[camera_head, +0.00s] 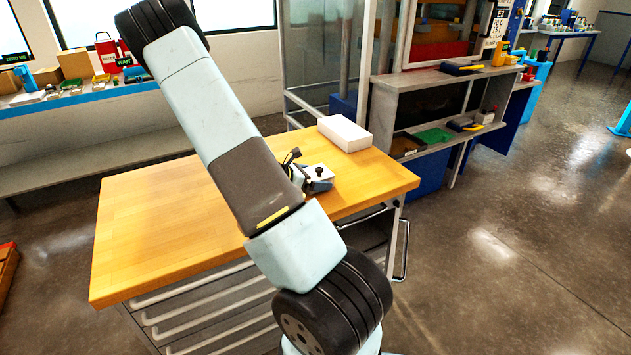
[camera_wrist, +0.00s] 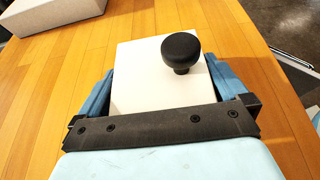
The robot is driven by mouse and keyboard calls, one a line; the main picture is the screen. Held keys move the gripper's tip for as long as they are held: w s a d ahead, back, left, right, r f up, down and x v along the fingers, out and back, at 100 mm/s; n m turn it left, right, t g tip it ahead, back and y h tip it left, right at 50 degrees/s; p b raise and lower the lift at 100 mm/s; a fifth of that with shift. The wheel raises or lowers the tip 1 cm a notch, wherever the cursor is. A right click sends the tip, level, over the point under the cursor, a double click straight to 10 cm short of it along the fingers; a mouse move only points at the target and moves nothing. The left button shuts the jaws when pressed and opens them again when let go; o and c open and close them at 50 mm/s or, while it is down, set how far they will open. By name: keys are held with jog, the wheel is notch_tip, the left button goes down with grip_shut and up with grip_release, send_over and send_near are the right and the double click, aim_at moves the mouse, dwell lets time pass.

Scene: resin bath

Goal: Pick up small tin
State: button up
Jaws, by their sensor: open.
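A small white tin (camera_wrist: 142,80) with a round black knob on its top sits on the wooden tabletop. In the head view the same tin (camera_head: 318,170) is partly visible just beyond my arm. My gripper (camera_wrist: 160,68) is open, with one blue finger along the left side of the tin and one along the right. I cannot tell whether the fingers touch it. The near part of the tin is hidden behind the dark gripper bar. In the head view my arm hides part of the gripper.
A larger white box (camera_head: 345,132) lies at the back right of the wooden workbench (camera_head: 150,220); it also shows at the top left of the wrist view (camera_wrist: 50,12). The bench's left half is clear. A grey shelf unit (camera_head: 425,80) stands behind the bench.

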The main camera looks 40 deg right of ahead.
jog(key=c, duration=1.7)
jog(key=shift+r, duration=0.1)
